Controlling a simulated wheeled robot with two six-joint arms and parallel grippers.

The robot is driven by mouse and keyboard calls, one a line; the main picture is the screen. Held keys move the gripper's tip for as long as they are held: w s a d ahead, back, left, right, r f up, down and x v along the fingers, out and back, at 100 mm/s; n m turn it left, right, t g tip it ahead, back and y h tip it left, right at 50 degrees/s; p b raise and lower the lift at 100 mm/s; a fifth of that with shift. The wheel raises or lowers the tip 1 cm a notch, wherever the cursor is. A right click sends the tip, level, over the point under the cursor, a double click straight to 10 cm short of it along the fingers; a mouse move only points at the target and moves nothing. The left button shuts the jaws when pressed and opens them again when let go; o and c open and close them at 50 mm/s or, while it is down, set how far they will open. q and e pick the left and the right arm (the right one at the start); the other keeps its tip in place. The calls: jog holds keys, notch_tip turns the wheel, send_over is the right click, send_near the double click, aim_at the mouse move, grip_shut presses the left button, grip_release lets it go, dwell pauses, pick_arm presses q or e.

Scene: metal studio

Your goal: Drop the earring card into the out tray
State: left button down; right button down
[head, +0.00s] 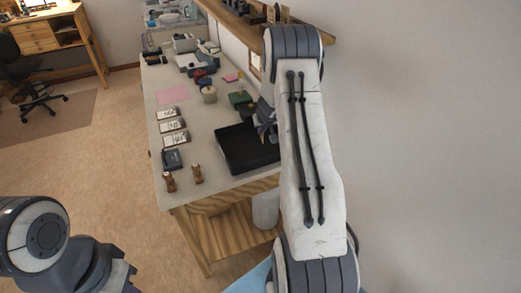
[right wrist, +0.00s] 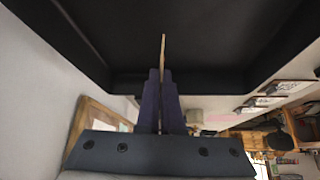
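The out tray looks to be the black, shallow, rimmed tray (head: 240,150) on the bench in the head view. Its black inside also fills the top of the right wrist view (right wrist: 110,30). My right gripper (right wrist: 162,75) is shut on a thin tan card seen edge-on (right wrist: 163,48), which I take to be the earring card. The card stands out from the fingertips over the tray; whether it touches the tray floor I cannot tell. In the head view my right arm hides most of that gripper and the card. My left gripper's fingers are out of view.
Several things stand on the bench (head: 205,122): white cards (head: 172,126) in a row, a dark box (head: 172,160), two small brown figures (head: 197,174), a round tan pot (head: 209,94) and a green box (head: 240,99). A wooden shelf (head: 232,22) runs along the wall above.

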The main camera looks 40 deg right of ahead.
jog(key=shift+f, duration=0.15)
jog(key=c, duration=1)
grip_release()
jog(key=p+v, duration=0.1)
jog(key=v, duration=0.9)
jog(key=shift+r+p, duration=0.25)
jog(key=shift+p, duration=0.15)
jog(key=shift+s, duration=0.1)
